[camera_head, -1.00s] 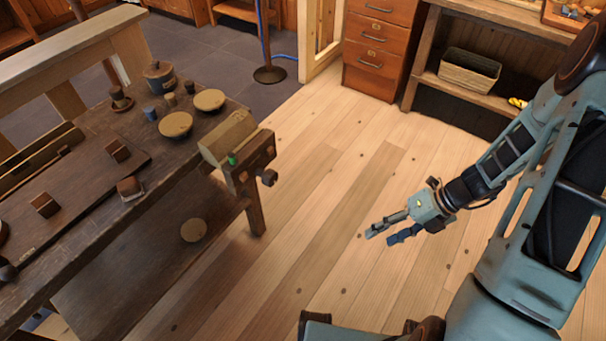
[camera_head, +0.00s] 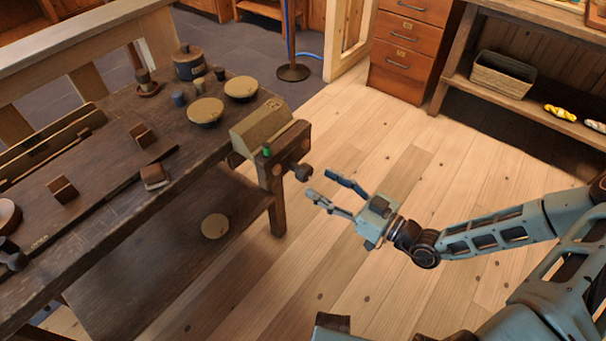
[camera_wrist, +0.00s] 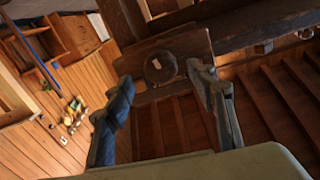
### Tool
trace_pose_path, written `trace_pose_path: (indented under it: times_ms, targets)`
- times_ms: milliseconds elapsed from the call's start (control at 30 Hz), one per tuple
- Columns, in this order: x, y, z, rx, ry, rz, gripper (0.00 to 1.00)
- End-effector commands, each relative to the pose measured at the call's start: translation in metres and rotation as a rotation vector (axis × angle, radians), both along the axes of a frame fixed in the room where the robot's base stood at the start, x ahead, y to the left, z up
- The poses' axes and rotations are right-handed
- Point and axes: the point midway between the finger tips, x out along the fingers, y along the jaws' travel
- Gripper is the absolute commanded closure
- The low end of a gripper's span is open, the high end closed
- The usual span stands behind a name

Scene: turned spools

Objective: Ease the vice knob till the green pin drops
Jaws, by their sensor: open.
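The wooden vice (camera_head: 284,150) is at the right end of the workbench. Its dark round knob (camera_head: 302,172) sticks out on the right side. The knob also shows in the wrist view (camera_wrist: 161,68), ahead and between my finger tips. A small gap seems to separate the fingertips from the knob.
The workbench (camera_head: 100,190) carries round lidded pots (camera_head: 206,111), small wooden blocks (camera_head: 62,188) and a cup. A round disc (camera_head: 215,226) lies on its lower shelf. Drawers (camera_head: 402,50) and a shelf with a basket (camera_head: 502,73) stand behind. The wooden floor around my arm is clear.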

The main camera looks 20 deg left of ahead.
Motion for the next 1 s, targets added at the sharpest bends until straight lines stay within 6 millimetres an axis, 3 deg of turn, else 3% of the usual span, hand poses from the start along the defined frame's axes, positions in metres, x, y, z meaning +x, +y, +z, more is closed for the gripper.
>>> trace_pose_path:
  times_ms: [100,300,733,1000]
  targets:
    - [0.008,0.024,-0.002,0.001,-0.001,0.005,0.49]
    - [0.02,0.05,-0.002,-0.001,-0.003,0.003,0.49]
    - [0.025,0.061,0.0,-0.002,-0.002,0.001,0.49]
    - [0.025,0.061,0.0,-0.002,-0.002,0.001,0.77]
